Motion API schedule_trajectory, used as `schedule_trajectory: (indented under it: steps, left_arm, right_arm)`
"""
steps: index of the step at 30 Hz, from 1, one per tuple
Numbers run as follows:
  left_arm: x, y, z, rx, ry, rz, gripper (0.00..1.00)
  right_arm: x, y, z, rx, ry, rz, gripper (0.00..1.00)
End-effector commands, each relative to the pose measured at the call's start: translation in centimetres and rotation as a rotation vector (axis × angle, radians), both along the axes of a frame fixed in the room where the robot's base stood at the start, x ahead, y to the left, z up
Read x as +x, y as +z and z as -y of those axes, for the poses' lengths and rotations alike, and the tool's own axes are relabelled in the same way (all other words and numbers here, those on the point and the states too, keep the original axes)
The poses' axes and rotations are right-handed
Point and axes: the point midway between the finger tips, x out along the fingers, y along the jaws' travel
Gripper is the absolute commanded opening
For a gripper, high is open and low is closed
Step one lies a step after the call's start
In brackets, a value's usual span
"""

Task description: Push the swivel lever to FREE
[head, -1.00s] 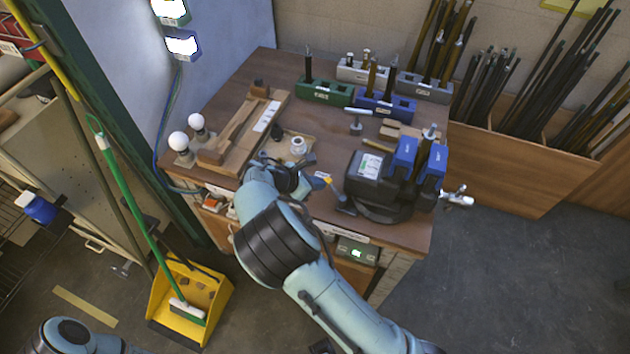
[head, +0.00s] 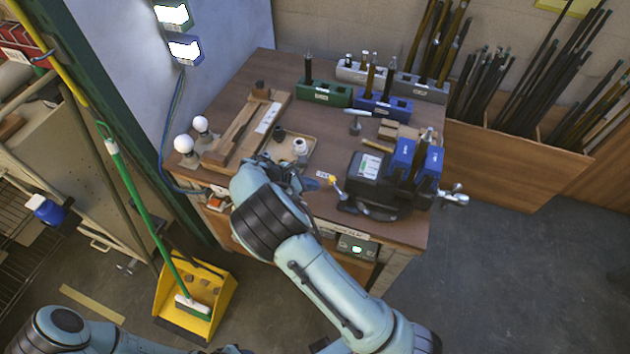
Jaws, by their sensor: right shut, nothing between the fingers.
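The swivel lever (head: 338,187) is a short grey bar with a yellow tip, at the front left of the black vise's base. A small label lies beside its tip. The black vise (head: 366,190) has blue jaws (head: 403,157) and stands at the bench's right front. My right gripper (head: 311,184) is shut and empty, low over the bench's front, just left of the lever's tip. I cannot tell whether it touches the lever. My right forearm and wrist partly hide the gripper. My left gripper is out of view; only part of my left arm shows at the bottom left.
A metal handle (head: 455,198) sticks out past the bench's right edge.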

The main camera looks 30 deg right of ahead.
Motion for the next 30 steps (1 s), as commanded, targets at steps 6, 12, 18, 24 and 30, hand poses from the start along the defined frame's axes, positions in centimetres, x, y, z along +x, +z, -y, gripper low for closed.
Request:
schedule_trajectory:
  steps: [6,12,18,24,30]
  left_arm:
    - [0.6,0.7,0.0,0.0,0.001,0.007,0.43]
    - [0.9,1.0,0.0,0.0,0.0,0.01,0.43]
    - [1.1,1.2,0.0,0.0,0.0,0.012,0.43]
    - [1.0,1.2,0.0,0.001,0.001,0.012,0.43]
    - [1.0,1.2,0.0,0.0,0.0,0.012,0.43]
  right_arm:
    - [0.5,3.2,-3.6,0.002,0.002,0.005,0.0]
    - [0.6,5.8,-6.3,0.001,0.001,0.004,0.0]
    - [0.7,6.8,-7.5,0.0,0.001,0.002,0.0]
    - [0.7,6.9,-7.6,-0.001,-0.001,0.001,0.0]
    - [0.7,6.9,-7.6,-0.001,0.001,0.001,0.0]
